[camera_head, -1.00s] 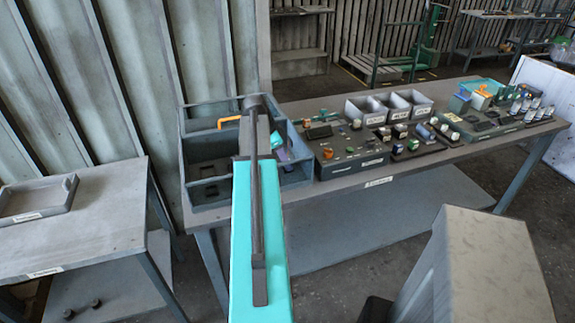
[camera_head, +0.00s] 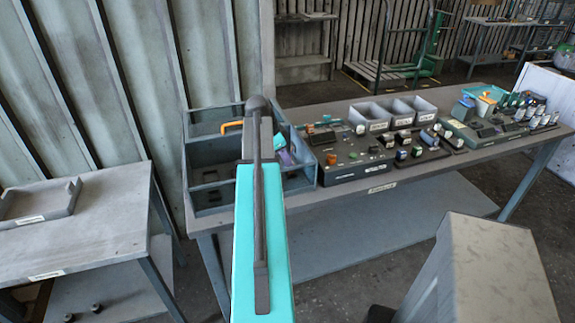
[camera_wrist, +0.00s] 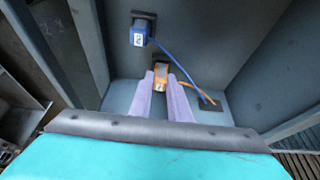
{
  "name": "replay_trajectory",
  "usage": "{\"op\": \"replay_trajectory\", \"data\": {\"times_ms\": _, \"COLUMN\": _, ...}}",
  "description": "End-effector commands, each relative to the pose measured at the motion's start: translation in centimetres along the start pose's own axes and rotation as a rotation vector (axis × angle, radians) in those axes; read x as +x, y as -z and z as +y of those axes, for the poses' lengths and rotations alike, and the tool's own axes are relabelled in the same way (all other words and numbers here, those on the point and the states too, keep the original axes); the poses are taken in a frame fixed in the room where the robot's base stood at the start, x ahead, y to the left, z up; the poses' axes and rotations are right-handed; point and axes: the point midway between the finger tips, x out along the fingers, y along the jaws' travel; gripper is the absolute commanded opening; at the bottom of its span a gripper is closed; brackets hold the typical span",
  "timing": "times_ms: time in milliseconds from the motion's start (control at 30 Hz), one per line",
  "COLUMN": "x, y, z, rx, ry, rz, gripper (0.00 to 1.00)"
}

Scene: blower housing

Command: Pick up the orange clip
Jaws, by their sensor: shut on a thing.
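The orange clip (camera_wrist: 161,73) is between the tips of my gripper's two pale purple fingers (camera_wrist: 163,83) in the wrist view. The fingers are shut on it. Its lower part is hidden behind the fingers. An orange cord (camera_wrist: 192,90) runs right to a dark pad (camera_wrist: 206,104). Whether the clip is lifted clear of the grey surface I cannot tell. In the head view my gripper (camera_head: 287,158) is inside the divided grey bin (camera_head: 215,194), mostly hidden by my arm, and the clip cannot be made out there.
A blue labelled block (camera_wrist: 138,34) with a blue cord stands just beyond the clip. Bin walls rise on both sides. An orange hook-shaped piece (camera_head: 231,125) is at the bin's back left. Right of the bin, the bench holds a dark fixture (camera_head: 350,168) and grey bins (camera_head: 370,113).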

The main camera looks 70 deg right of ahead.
Motion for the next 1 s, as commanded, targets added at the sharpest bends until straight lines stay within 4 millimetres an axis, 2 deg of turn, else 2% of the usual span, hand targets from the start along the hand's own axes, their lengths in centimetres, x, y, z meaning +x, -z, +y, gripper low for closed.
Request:
{"op": "replay_trajectory", "data": {"times_ms": 600, "x": -6.7, "y": 2.8, "z": -0.1, "rx": 0.001, "ry": 0.001, "rz": 0.0, "gripper": 0.03}}
{"op": "replay_trajectory", "data": {"times_ms": 800, "x": -7.7, "y": 3.2, "z": 0.0, "rx": 0.0, "ry": 0.001, "rz": 0.0, "gripper": 0.03}}
{"op": "replay_trajectory", "data": {"times_ms": 1000, "x": -8.0, "y": 3.3, "z": 0.0, "rx": 0.0, "ry": 0.0, "rz": 0.0, "gripper": 0.03}}
